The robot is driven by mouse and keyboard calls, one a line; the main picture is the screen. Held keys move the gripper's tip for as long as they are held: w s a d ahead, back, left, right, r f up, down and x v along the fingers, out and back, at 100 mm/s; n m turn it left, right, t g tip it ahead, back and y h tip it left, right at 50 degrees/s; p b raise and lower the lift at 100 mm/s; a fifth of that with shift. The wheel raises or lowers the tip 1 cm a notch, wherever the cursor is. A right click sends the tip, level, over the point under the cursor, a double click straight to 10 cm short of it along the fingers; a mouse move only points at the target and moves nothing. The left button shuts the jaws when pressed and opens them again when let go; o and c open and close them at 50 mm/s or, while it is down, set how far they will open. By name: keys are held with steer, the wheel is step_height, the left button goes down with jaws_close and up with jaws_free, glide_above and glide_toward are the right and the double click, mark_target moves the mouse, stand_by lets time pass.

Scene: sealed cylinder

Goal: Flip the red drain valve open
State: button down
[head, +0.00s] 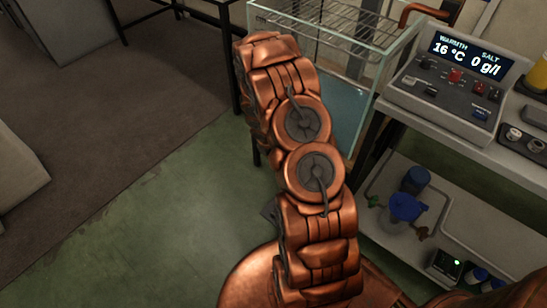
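I see no red drain valve that I can make out in the head view. My copper arm stands upright across the middle of the view, and its fingers do not show. A glass tank (347,112) with bluish water stands behind the arm, with a wire rack across its top. The arm hides the tank's left front and lower parts. Small red controls (455,76) sit on the grey control box (449,90), whose display reads 16 °C and 0 g/l.
The control box stands on a bench at the right. The lower shelf (480,225) holds a blue-topped container (405,207), a dark blue jar (415,180) and a small device with a green light (445,264). Green floor lies open at the left.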

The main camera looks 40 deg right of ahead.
steer(key=shift+v, duration=1.5)
steer(key=s+a+r+m+g, duration=0.1)
steer(key=s+a+r+m, duration=0.2)
steer(key=r, duration=0.4)
steer(key=s+a+r+m+h, duration=0.1)
steer(key=s+r+m, duration=0.1)
steer(key=r+m, duration=0.3)
steer(key=s+a+r+m+g, duration=0.1)
steer(key=s+a+r+m, duration=0.15)
steer(key=r, duration=0.55)
steer(key=s+a+r+m+g+y, duration=0.1)
steer(key=s+a+r+m, duration=0.4)
steer(key=s, duration=0.3)
steer(key=s+a+r+m+y, duration=0.1)
steer(key=s+a+r+m, duration=0.25)
steer(key=s+a, duration=0.45)
steer(key=s+a+r+m+g+y, duration=0.1)
steer(key=s+a+r+m+y, duration=0.15)
steer(key=s+a+r, duration=0.5)
step_height(320, 180, up, 15)
steer(key=d+t+p, duration=0.1)
steer(key=p, duration=1.5)
steer(key=shift+d+m+h+p, duration=0.25)
steer(key=shift+m+h+p, duration=0.05)
steer(key=shift+m+h, duration=0.15)
